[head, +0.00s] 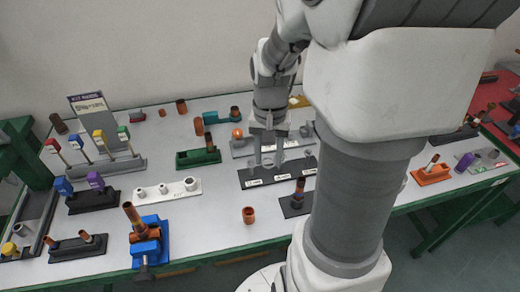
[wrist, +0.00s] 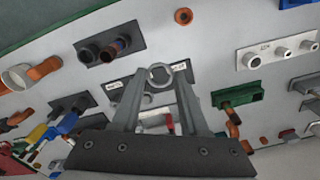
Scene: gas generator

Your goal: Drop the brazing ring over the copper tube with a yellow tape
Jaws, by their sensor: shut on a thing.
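My gripper (head: 268,162) points down over the black labelled rack (head: 250,181) near the table's middle. In the wrist view its fingertips (wrist: 160,77) close on a thin grey ring (wrist: 158,67), which I take as the brazing ring. The ring is too small to make out in the head view. A copper tube (head: 299,188) with a dark band stands upright on a dark plate, right of and nearer than the gripper. Other copper tubes stand in a blue vise (head: 134,217) and a green block (head: 210,143). I cannot clearly see yellow tape on any tube.
A copper cup (head: 249,214) stands alone on the white table. A white rack with pegs (head: 165,191) is to the left, and a grey rack (head: 243,150) lies behind the black one. An orange block with a tube (head: 431,174) is far right. My arm hides part of the table.

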